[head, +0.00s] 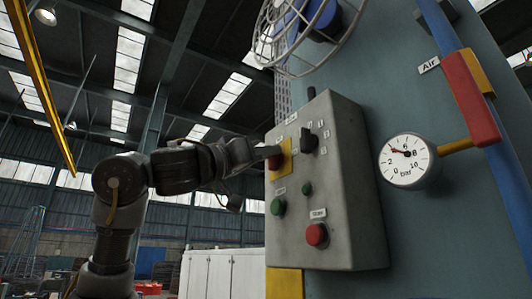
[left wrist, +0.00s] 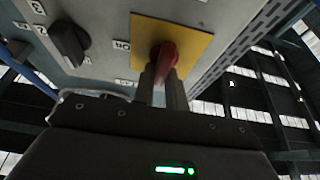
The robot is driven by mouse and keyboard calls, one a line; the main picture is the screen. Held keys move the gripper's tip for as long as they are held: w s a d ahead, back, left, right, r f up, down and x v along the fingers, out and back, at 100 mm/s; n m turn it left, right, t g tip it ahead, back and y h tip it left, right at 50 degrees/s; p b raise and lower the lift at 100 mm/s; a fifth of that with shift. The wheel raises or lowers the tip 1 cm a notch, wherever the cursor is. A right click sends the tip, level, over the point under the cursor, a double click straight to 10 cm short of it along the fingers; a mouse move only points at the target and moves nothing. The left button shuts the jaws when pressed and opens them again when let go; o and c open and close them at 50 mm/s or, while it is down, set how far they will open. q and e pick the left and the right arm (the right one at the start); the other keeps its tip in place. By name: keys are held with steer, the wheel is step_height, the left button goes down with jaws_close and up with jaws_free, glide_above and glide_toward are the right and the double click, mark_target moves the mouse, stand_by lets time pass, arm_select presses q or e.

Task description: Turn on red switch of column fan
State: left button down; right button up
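The red switch (left wrist: 164,55) is a rotary handle on a yellow square plate (left wrist: 192,36), with a label beside it in the left wrist view. In the head view, the red switch (head: 274,163) and yellow plate (head: 286,158) are at the upper left of a grey control box (head: 328,200). My left gripper (head: 269,152) reaches the switch from the left. In the left wrist view, the left gripper's two fingers (left wrist: 162,86) are close together on either side of the red handle and appear shut on it. My right gripper is not in view.
A gauge (head: 407,161) and blue pipe (head: 490,130) are right. A caged fan (head: 300,30) is above.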

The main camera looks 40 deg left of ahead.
arm_select(q)
steer(key=shift+m, duration=0.5)
steer(key=m+g+h+p, duration=0.1)
steer(key=m+g+p, duration=0.1)
steer(key=m, duration=0.4)
steer(key=m+g+h+p, duration=0.2)
steer(key=m+p, duration=0.3)
steer(key=m, duration=0.1)
steer(key=m+g+h+p, duration=0.2)
steer(key=m+p, duration=0.1)
steer(key=m, duration=0.3)
steer(key=shift+d+m+g, duration=0.3)
steer(key=shift+d, duration=0.05)
steer(key=shift+s+f+m+g+p, duration=0.1)
steer(key=shift+f+m+g+p, duration=0.1)
steer(key=shift+m+p, duration=0.6)
steer(key=shift+f+m+g+p, duration=0.2)
steer(key=shift+m+p, duration=0.4)
steer(key=shift+p, duration=0.4)
steer(key=c, duration=1.4)
jaws_free()
steer(key=shift+c, duration=0.2)
